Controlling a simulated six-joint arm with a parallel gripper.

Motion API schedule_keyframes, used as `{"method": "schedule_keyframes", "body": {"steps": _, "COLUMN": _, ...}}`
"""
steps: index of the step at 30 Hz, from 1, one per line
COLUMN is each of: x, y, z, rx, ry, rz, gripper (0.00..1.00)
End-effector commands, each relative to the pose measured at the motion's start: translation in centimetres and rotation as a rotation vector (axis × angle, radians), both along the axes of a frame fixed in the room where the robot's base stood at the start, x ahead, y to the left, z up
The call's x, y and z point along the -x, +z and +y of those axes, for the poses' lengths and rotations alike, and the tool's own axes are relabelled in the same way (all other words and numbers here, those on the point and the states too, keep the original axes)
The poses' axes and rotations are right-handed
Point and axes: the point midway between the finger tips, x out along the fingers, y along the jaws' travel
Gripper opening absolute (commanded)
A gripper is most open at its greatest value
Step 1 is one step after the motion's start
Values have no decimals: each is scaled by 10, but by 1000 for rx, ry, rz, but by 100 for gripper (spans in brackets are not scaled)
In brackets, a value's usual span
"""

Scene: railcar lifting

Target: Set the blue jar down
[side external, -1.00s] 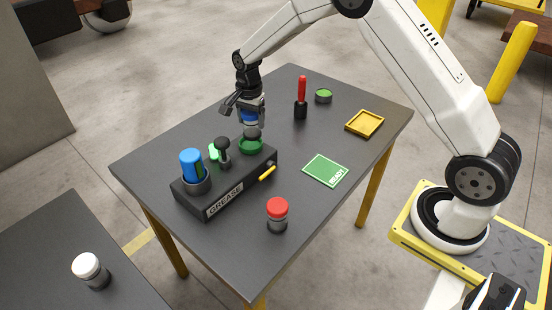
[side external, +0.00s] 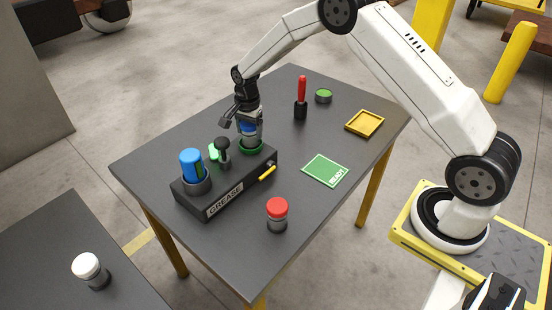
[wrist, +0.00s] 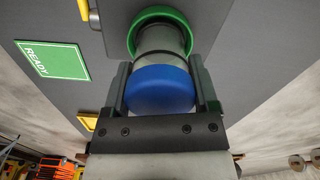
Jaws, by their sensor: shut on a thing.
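The blue jar has a blue lid and a grey body. It shows in the wrist view (wrist: 160,88) and, partly hidden by my fingers, in the side external view (side external: 248,128). My gripper (side external: 249,130) is shut on the jar, with a finger on each side of it in the wrist view (wrist: 163,85). The jar's lower end is at the green ring (side external: 256,149) on the black GREASE block (side external: 232,190). In the wrist view the green ring (wrist: 148,18) surrounds that end. I cannot tell whether it rests on the bottom.
On the block are a blue cylinder (side external: 191,163) and a black-knobbed lever (side external: 223,151). A white-lidded jar (side external: 91,270) is on another table.

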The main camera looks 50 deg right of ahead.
Motion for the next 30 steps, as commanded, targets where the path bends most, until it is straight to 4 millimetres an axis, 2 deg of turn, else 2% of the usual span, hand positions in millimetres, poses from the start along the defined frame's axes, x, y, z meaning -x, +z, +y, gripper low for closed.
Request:
{"method": "schedule_keyframes", "body": {"steps": 8, "x": 0, "y": -3, "z": 0, "rx": 0, "ry": 0, "rz": 0, "gripper": 17}}
{"method": "schedule_keyframes", "body": {"steps": 9, "x": 0, "y": -3, "z": 0, "rx": 0, "ry": 0, "rz": 0, "gripper": 86}}
{"method": "schedule_keyframes", "body": {"steps": 10, "x": 0, "y": -3, "z": 0, "rx": 0, "ry": 0, "rz": 0, "gripper": 95}}
{"method": "schedule_keyframes", "body": {"steps": 11, "x": 0, "y": -3, "z": 0, "rx": 0, "ry": 0, "rz": 0, "gripper": 100}}
{"method": "schedule_keyframes", "body": {"steps": 23, "x": 0, "y": 2, "z": 0, "rx": 0, "ry": 0, "rz": -1, "gripper": 100}}
{"method": "schedule_keyframes", "body": {"steps": 30, "x": 0, "y": 25, "z": 0, "rx": 0, "ry": 0, "rz": -2, "gripper": 100}}
